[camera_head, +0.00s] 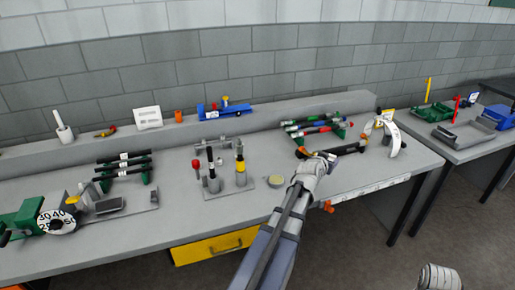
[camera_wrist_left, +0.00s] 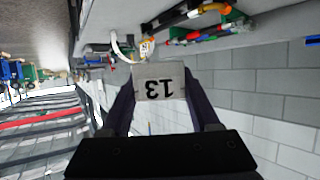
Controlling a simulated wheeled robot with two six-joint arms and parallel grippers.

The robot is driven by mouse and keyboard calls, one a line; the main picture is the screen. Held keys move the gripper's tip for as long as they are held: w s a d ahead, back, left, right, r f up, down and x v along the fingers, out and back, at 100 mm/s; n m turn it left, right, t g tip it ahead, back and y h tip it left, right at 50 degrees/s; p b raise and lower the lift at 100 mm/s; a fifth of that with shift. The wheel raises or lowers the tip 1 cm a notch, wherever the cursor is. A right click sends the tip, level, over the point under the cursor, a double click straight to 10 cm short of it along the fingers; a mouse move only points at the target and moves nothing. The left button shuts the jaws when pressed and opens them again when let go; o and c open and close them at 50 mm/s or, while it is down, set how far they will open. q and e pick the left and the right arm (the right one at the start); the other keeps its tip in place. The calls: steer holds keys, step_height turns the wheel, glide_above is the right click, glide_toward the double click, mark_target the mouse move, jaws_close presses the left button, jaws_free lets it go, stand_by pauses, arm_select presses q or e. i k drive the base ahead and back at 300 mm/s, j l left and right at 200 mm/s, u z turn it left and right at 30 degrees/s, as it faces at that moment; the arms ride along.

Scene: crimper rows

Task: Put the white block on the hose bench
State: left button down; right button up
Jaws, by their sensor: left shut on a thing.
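My left gripper (camera_head: 324,158) is raised in front of the right part of the long grey bench (camera_head: 190,222). In the left wrist view the left gripper (camera_wrist_left: 163,100) is shut on a pale block (camera_wrist_left: 160,82) marked 13, which appears upside down there. The block is hard to make out in the head view, where the gripper hides it. A second bench (camera_head: 475,150) stands at the right. I cannot tell which one is called the hose bench.
The long bench holds racks of dark rods (camera_head: 125,165), a stand with upright tools (camera_head: 240,165), and a white curved piece (camera_head: 393,138). A blue fixture (camera_head: 222,110) sits on the back ledge. Green (camera_head: 432,112) and grey (camera_head: 464,135) trays lie on the right bench.

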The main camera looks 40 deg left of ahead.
mark_target(17, 194)
steer(key=k+j+z, duration=0.15)
steer(key=z, duration=0.2)
steer(key=k+j+z, duration=0.2)
steer(key=z, duration=0.15)
steer(key=k+j+z, duration=0.15)
steer(key=z, duration=0.15)
steer(key=k+z, duration=0.2)
steer(key=k, duration=0.35)
steer(key=k+u, duration=0.4)
steer(key=k+j+u, duration=0.35)
steer(key=k, duration=0.25)
steer(key=k+j+u, duration=0.45)
steer(key=j, duration=0.25)
steer(key=k+j+u, duration=0.2)
steer(key=j, duration=0.2)
steer(key=k+j+u, duration=0.2)
steer(key=j, duration=0.2)
steer(key=i+l, duration=0.05)
steer(key=i, duration=0.05)
